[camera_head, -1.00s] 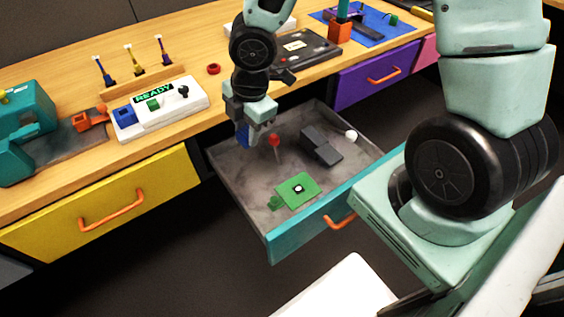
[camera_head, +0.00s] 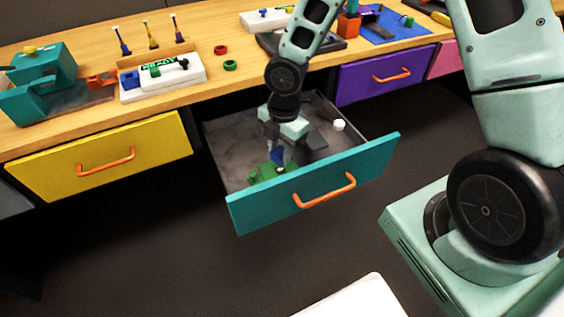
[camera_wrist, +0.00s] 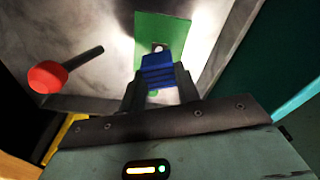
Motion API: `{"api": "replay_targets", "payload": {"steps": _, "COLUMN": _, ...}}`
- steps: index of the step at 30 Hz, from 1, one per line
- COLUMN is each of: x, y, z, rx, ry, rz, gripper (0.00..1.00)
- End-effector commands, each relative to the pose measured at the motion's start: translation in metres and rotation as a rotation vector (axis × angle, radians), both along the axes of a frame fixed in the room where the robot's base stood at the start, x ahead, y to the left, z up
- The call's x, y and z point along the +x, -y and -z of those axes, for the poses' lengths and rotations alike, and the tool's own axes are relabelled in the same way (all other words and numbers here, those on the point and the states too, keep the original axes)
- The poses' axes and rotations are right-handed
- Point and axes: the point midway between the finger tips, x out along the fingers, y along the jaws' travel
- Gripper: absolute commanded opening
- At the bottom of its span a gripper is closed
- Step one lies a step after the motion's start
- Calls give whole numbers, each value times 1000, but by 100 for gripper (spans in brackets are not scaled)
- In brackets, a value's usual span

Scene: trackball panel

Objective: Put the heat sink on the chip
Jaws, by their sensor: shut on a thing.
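A blue finned heat sink (camera_wrist: 158,68) is held between the fingers of my gripper (camera_wrist: 160,84) in the wrist view. In the head view my gripper (camera_head: 277,152) is down inside the open drawer, over the green board (camera_head: 262,175), with a little of the blue heat sink (camera_head: 277,157) showing. In the wrist view the green board (camera_wrist: 150,28) lies just beyond the heat sink. The chip (camera_wrist: 158,47) shows as a small pale and dark spot at the heat sink's far edge, partly hidden by it. I cannot tell whether they touch.
The teal drawer front (camera_head: 315,185) with its orange handle stands close to the gripper. A red-headed dark-stemmed piece (camera_wrist: 48,78) lies in the drawer, left of the fingers.

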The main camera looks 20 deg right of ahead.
Motion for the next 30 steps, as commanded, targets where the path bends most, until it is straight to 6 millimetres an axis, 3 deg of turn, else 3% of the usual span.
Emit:
{"api": "replay_targets", "payload": {"steps": 9, "x": -1, "y": 0, "z": 38, "rx": -1, "ry": -2, "rz": -2, "gripper": 9}}
{"api": "replay_targets", "payload": {"steps": 21, "x": 0, "y": 0, "z": 42, "rx": -1, "ry": 0, "rz": 0, "gripper": 9}}
{"api": "replay_targets", "payload": {"steps": 22, "x": 0, "y": 0, "z": 41, "rx": -1, "ry": 0, "rz": 0, "gripper": 40}}
{"api": "replay_targets", "payload": {"steps": 24, "x": 0, "y": 0, "z": 41, "rx": -1, "ry": 0, "rz": 1, "gripper": 54}}
{"api": "replay_targets", "payload": {"steps": 30, "x": 0, "y": 0, "z": 41, "rx": -1, "ry": 0, "rz": 1, "gripper": 54}}
